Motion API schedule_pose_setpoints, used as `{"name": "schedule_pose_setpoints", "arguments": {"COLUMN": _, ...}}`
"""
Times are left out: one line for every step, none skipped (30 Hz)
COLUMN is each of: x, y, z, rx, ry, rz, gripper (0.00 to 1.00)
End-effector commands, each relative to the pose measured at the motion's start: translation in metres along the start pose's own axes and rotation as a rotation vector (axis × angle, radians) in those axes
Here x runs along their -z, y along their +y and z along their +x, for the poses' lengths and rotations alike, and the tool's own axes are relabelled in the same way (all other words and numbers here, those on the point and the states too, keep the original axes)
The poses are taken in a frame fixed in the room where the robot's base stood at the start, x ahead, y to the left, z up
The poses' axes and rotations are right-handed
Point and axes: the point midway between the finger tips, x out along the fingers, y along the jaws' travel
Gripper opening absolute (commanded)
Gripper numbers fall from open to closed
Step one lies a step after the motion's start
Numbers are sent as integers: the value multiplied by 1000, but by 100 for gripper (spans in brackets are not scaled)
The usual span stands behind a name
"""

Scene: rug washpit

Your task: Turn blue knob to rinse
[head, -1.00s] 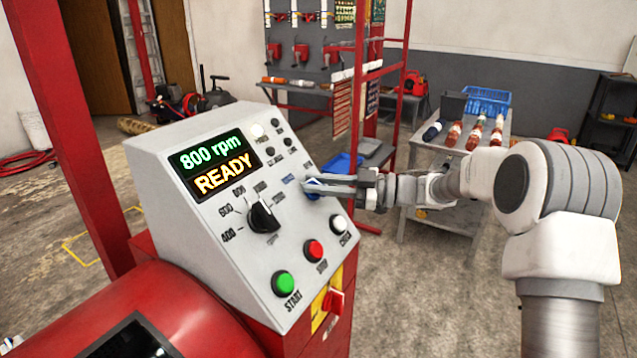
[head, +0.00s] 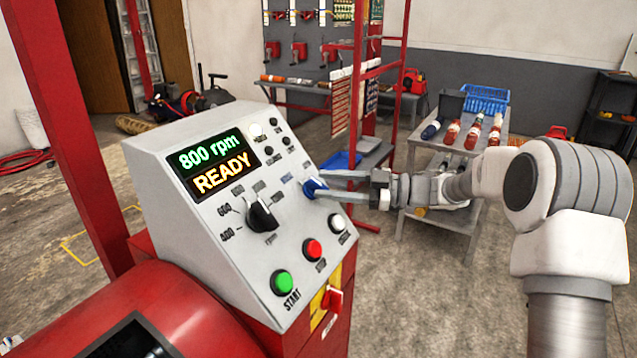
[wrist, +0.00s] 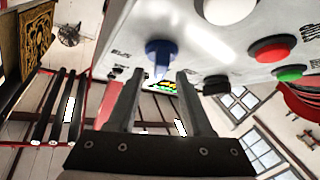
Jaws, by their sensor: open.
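The blue knob (head: 313,188) sits at the right edge of the sloped grey control panel (head: 190,222). It has small labels by it that are too small to read. My gripper (head: 322,184) is at the knob, its two fingers apart, one above the other in the head view. In the wrist view the blue knob (wrist: 160,50) is at the fingertips, its narrow grip pointing down between the open fingers (wrist: 161,75). A gap shows on both sides, so the fingers are not shut on it. The display (head: 215,165) reads "800 rpm" and "READY".
A black speed dial (head: 263,214), white button (head: 337,223), red stop button (head: 312,249) and green start button (head: 283,283) are on the same panel. A red switch (head: 333,299) is below. A grey cart (head: 425,152) with bottles stands behind my arm.

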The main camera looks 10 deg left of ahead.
Motion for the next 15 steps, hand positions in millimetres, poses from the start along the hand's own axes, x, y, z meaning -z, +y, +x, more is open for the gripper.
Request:
{"name": "schedule_pose_setpoints", "arguments": {"x": 1, "y": 1, "z": -13, "rx": -3, "ry": -2, "rz": 0, "gripper": 50}}
{"name": "schedule_pose_setpoints", "arguments": {"x": 0, "y": 1, "z": -20, "rx": -4, "ry": -3, "rz": 0, "gripper": 50}}
{"name": "schedule_pose_setpoints", "arguments": {"x": 1, "y": 1, "z": -31, "rx": -4, "ry": -2, "rz": 0, "gripper": 50}}
{"name": "schedule_pose_setpoints", "arguments": {"x": 1, "y": 1, "z": -38, "rx": -5, "ry": -3, "rz": 0, "gripper": 50}}
{"name": "schedule_pose_setpoints", "arguments": {"x": 0, "y": 1, "z": -46, "rx": -4, "ry": -3, "rz": 0, "gripper": 50}}
{"name": "schedule_pose_setpoints", "arguments": {"x": 1, "y": 1, "z": -56, "rx": -3, "ry": -3, "rz": 0, "gripper": 50}}
{"name": "schedule_pose_setpoints", "arguments": {"x": 1, "y": 1, "z": -63, "rx": -4, "ry": -2, "rz": 0, "gripper": 50}}
{"name": "schedule_pose_setpoints", "arguments": {"x": 1, "y": 1, "z": -70, "rx": -3, "ry": -2, "rz": 0, "gripper": 50}}
{"name": "schedule_pose_setpoints", "arguments": {"x": 0, "y": 1, "z": -81, "rx": -4, "ry": -3, "rz": 0, "gripper": 50}}
{"name": "schedule_pose_setpoints", "arguments": {"x": 0, "y": 1, "z": -88, "rx": -3, "ry": -3, "rz": 1, "gripper": 50}}
{"name": "schedule_pose_setpoints", "arguments": {"x": 0, "y": 0, "z": -94, "rx": -2, "ry": -3, "rz": 1, "gripper": 50}}
{"name": "schedule_pose_setpoints", "arguments": {"x": 0, "y": 1, "z": -103, "rx": -3, "ry": -2, "rz": 1, "gripper": 50}}
{"name": "schedule_pose_setpoints", "arguments": {"x": 0, "y": 1, "z": -109, "rx": -3, "ry": -2, "rz": 0, "gripper": 50}}
{"name": "schedule_pose_setpoints", "arguments": {"x": 0, "y": 1, "z": -114, "rx": -2, "ry": -2, "rz": 0, "gripper": 50}}
{"name": "schedule_pose_setpoints", "arguments": {"x": 0, "y": 0, "z": -121, "rx": -1, "ry": -2, "rz": 1, "gripper": 50}}
